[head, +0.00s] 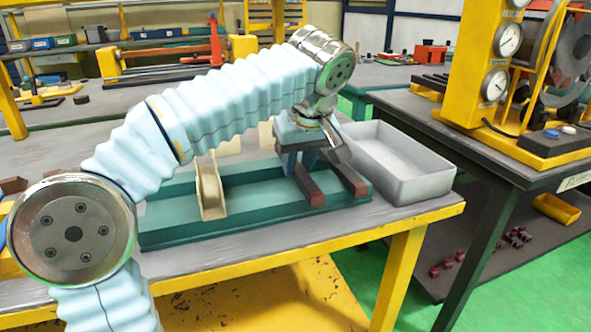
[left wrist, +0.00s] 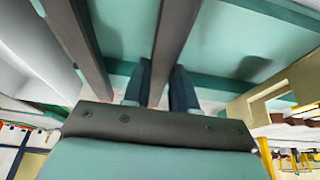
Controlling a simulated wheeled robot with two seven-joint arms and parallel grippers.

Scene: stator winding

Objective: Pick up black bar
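Two dark bars lie in a green tray (head: 260,200) on the table. Their near ends look reddish brown in the head view: a left bar (head: 311,190) and a right bar (head: 350,181). In the left wrist view they look dark grey, one at the left (left wrist: 80,45) and one in the middle (left wrist: 176,40). My left gripper (head: 303,163) points down over the left bar in the tray. Its two blue fingers (left wrist: 161,88) stand on either side of the middle bar; whether they press on it is unclear. My right gripper is not in view.
A grey open bin (head: 425,185) stands right of the tray. A tan upright bracket (head: 210,187) stands in the tray left of the gripper. A yellow machine with gauges (head: 490,85) is on the right-hand table. The table front edge is clear.

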